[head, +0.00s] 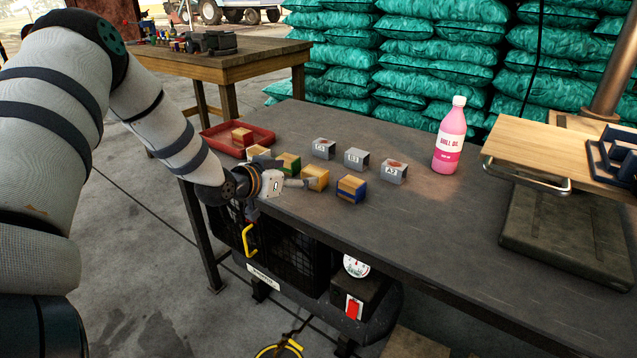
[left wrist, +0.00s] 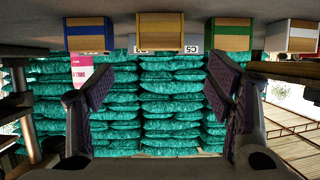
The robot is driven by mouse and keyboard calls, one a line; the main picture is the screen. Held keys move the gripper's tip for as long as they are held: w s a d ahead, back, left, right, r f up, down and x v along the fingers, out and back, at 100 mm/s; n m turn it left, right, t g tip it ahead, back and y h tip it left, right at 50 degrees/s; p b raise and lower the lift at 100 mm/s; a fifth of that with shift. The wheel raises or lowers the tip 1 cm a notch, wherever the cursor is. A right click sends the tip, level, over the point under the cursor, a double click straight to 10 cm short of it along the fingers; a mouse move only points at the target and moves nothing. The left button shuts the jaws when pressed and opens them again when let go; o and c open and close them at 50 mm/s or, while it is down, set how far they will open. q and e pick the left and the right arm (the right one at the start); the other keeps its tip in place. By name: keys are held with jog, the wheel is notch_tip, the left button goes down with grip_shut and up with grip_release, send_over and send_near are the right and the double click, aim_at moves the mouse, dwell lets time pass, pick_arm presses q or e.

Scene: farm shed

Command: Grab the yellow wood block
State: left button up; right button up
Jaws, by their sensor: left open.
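The yellow wood block (head: 316,177) sits on the dark workbench, between a blue-banded block (head: 351,188) and a green-banded block (head: 288,163). My left gripper (head: 302,183) is close in front of it, at the bench's near edge. The left wrist view is upside down. There the yellow block (left wrist: 161,32) lines up with the gap between my open left fingers (left wrist: 160,84). Nothing is between the fingers. Whether a finger touches the block I cannot tell. My right gripper is not in view.
A white-banded block (head: 258,152) stands at the left, near a red tray (head: 212,139) with a red-banded block (head: 241,136). Grey labelled blocks (head: 356,158) stand behind the yellow block. A pink bottle (head: 447,150) is further right. The bench's front right is clear.

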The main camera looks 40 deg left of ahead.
aim_at(310, 174)
pick_arm(q)
jog(key=x, duration=0.2)
jog(key=b+x, duration=0.1)
jog(key=x, duration=0.2)
jog(key=b+x, duration=0.1)
jog(key=x, duration=0.1)
jog(key=shift+a+f, duration=0.1)
jog(key=shift+f, duration=0.25)
jog(key=shift+w, duration=0.35)
jog(key=shift+r, duration=0.25)
jog(key=c, duration=1.2)
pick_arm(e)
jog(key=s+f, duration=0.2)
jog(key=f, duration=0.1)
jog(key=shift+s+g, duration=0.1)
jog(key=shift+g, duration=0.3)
